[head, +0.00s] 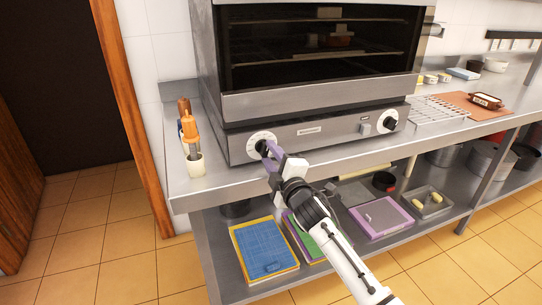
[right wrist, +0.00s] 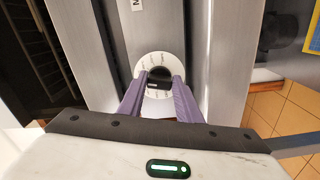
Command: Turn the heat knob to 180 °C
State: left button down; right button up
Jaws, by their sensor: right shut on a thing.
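A second black knob (head: 390,121) on a white dial is at the right of the panel. My left gripper is not in view.
A holder (head: 192,165) with orange-handled utensils stands left of the oven. A wire rack (head: 436,110) and a brown board (head: 468,103) lie to the right. Below, the shelf holds a blue board (head: 265,248) and a purple-edged container (head: 381,217). A small switch (head: 365,129) sits beside the right knob.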

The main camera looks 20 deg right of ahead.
jog(key=o, duration=1)
jog(key=shift+o, duration=0.2)
jog(key=s, duration=1)
jog(key=shift+s+d, duration=0.15)
jog(key=shift+s, duration=0.05)
jog(key=s+a+f+m+g, duration=0.1)
jog(key=s+f+m+g, duration=0.15)
jog(key=s+f, duration=0.6)
jog(key=s+a+f+m+g, duration=0.2)
jog(key=s+f+m, duration=0.3)
jog(key=f, duration=0.6)
jog(key=s+a+f+m+g+y, duration=0.1)
jog(key=s+f, duration=0.4)
jog(key=s, duration=0.5)
jog(key=s+a+f+m+g, duration=0.2)
jog(key=s+f+m+g, duration=0.2)
jog(key=s, duration=0.5)
notch_tip(320, 180, down, 2)
jog(key=shift+s+f+m+y, duration=0.25)
jog(key=shift+s+m+y, duration=0.15)
jog(key=shift+m, duration=0.15)
